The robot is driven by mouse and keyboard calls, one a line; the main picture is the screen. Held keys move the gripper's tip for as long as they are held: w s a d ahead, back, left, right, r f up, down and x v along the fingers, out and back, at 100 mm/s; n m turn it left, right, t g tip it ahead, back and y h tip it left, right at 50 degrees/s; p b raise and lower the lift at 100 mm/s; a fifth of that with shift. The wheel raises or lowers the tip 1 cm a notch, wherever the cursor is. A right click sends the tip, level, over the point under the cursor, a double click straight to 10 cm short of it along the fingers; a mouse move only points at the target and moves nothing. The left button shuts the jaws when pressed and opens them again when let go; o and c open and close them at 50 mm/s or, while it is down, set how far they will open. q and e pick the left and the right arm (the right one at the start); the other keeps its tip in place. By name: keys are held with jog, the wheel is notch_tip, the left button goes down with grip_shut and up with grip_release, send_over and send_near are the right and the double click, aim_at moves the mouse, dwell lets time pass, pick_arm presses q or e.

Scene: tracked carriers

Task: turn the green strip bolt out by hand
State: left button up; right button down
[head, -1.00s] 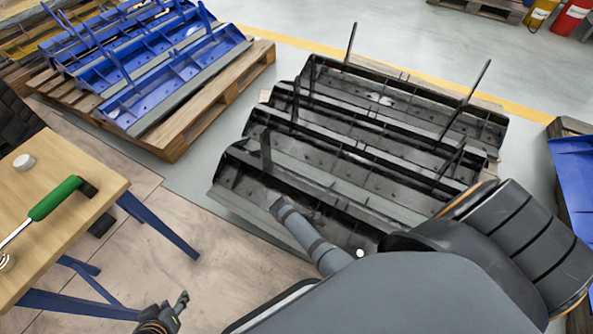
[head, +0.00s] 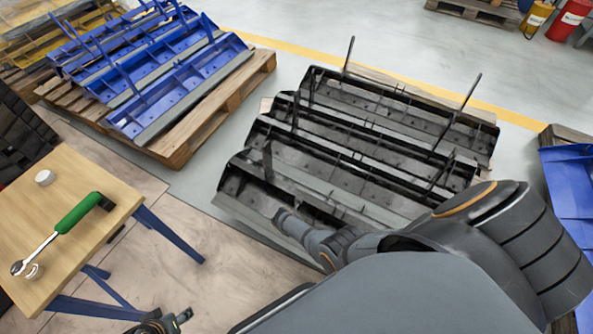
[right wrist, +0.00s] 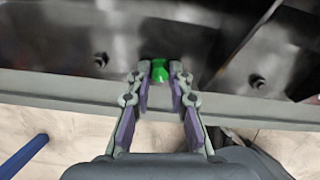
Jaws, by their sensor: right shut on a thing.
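The green strip bolt (right wrist: 160,70) shows in the right wrist view, at the carrier's edge between my right fingertips. My right gripper (right wrist: 159,78) is shut on it, with a finger on each side. The bolt's lower part is hidden. In the head view my right arm reaches down to the near black carrier (head: 235,187), and the bolt cannot be made out there. My left gripper (head: 178,321) is at the bottom edge of the head view, partly cut off and away from the carriers. Its opening cannot be judged.
A wooden table (head: 100,235) at the left holds a green-handled ratchet (head: 78,213) and a small white round item (head: 44,177). Blue carriers (head: 180,95) lie on a pallet (head: 205,120) at the back left. Another blue part (head: 570,195) is at the right edge. Open floor lies between table and carriers.

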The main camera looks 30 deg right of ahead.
jog(key=shift+n, duration=0.3)
jog(key=shift+r+n+p, duration=0.15)
jog(key=shift+n+p, duration=0.15)
jog(key=shift+n, duration=0.5)
jog(key=n, duration=0.2)
jog(key=shift+n, duration=0.4)
jog(key=n, duration=0.5)
jog(key=c, duration=1.4)
grip_release()
jog(key=shift+f, duration=0.2)
jog(key=shift+o, duration=0.2)
